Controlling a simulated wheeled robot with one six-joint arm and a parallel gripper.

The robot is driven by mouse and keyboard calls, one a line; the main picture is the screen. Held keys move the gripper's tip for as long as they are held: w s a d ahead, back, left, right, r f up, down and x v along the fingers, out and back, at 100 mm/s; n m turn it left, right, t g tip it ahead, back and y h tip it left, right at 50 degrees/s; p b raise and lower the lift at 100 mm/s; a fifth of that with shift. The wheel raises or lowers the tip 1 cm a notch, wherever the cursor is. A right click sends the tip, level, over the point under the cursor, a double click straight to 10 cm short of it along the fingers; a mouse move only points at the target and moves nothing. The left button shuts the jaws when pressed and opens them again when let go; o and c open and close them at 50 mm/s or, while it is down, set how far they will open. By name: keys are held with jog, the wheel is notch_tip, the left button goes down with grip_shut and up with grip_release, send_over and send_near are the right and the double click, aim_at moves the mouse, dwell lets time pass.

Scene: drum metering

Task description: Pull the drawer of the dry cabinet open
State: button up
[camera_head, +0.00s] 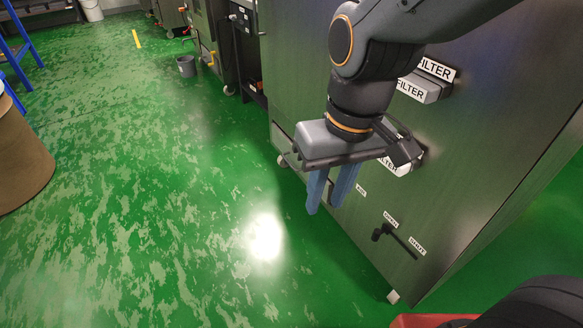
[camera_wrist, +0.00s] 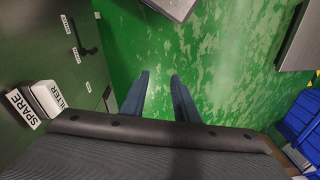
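The large metal cabinet (camera_head: 470,170) fills the right side of the head view, with several labelled boxes on its face. Its face also shows at the left of the wrist view (camera_wrist: 30,60). I cannot tell for sure that it is the dry cabinet, and no drawer can be made out clearly. My gripper (camera_head: 325,207) points down in front of this face, its two blue fingers apart. In the wrist view the gripper (camera_wrist: 160,77) is open, with only green floor between the fingers.
A dark lever (camera_head: 392,233) with OPEN and SHUT labels sits low on the cabinet. A filter box (camera_head: 420,86) juts from the face. The green floor between is clear.

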jog(key=w+a+f+n+t+y+b, duration=0.1)
jog(key=w+a+f+n+t+b, duration=0.15)
jog(key=w+a+f+b, duration=0.8)
jog(key=w+a+f+n+t+y, duration=0.1)
jog(key=w+a+f, duration=0.15)
jog(key=w, duration=0.25)
jog(key=w+a+f+n+t, duration=0.1)
jog(key=w+f, duration=0.3)
jog(key=w, duration=0.2)
jog(key=n+t, duration=0.3)
jog(key=t, duration=0.3)
send_near(290, 165)
jog(key=s+a+r, duration=0.3)
jog(key=a+r, duration=0.3)
jog(key=w+d+f+n+t+b, duration=0.1)
jog(key=w+d+f+n+t, duration=0.3)
jog(key=f, duration=0.6)
jog(key=shift+m+y, duration=0.4)
jog(key=shift+m, duration=0.25)
jog(key=b+x, duration=0.1)
jog(key=x, duration=0.1)
jog(key=d+b+x, duration=0.1)
jog(key=x, duration=0.1)
jog(key=b+x, duration=0.1)
jog(key=x, duration=0.2)
jog(key=shift+w+d+b, duration=0.15)
jog(key=shift+w+b, duration=0.05)
jog(key=shift+b, duration=0.15)
